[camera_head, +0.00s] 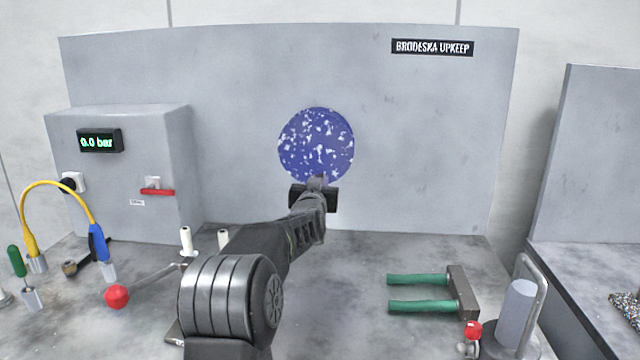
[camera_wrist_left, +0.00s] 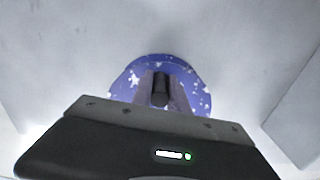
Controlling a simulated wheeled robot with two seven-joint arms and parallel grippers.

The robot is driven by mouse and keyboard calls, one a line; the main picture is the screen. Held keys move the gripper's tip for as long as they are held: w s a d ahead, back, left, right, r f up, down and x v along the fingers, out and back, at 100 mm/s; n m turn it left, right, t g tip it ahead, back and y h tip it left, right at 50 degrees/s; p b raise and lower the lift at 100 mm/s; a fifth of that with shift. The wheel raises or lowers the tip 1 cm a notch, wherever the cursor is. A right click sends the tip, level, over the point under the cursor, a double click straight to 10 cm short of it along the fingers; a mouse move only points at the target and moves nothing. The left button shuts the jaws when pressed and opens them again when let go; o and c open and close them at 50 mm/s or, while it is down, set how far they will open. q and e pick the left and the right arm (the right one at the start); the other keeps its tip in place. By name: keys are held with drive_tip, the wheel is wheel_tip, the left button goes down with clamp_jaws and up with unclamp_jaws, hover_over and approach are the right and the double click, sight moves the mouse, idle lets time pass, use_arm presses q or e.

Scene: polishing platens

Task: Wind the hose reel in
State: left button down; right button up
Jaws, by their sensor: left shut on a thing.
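The hose reel (camera_head: 316,142) is a round blue disc with white speckles, upright on the grey back panel. In the left wrist view the reel (camera_wrist_left: 122,88) shows behind my fingers. My left gripper (camera_head: 316,183) is at the disc's lower edge, its arm reaching up from the bottom of the head view. In the left wrist view its fingers are shut on a dark cylindrical handle (camera_wrist_left: 160,88) in front of the disc. The gripper hides most of this handle in the head view. No hose can be made out on the reel. My right gripper is not in view.
A grey cabinet (camera_head: 120,180) with a "0.0 bar" display (camera_head: 100,141) stands left. A yellow hose (camera_head: 55,186), a red ball-ended lever (camera_head: 117,297) and white pegs stand on the bench's left. A green-handled fixture (camera_head: 462,292) and a metal cylinder (camera_head: 515,312) stand right.

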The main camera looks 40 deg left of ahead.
use_arm(q)
drive_tip(key=c, duration=1.3)
unclamp_jaws()
drive_tip(key=shift+s, duration=0.1)
drive_tip(key=v, duration=0.7)
drive_tip(key=shift+s+d+b, duration=0.2)
drive_tip(key=shift+b, duration=0.1)
drive_tip(key=shift+f, duration=0.1)
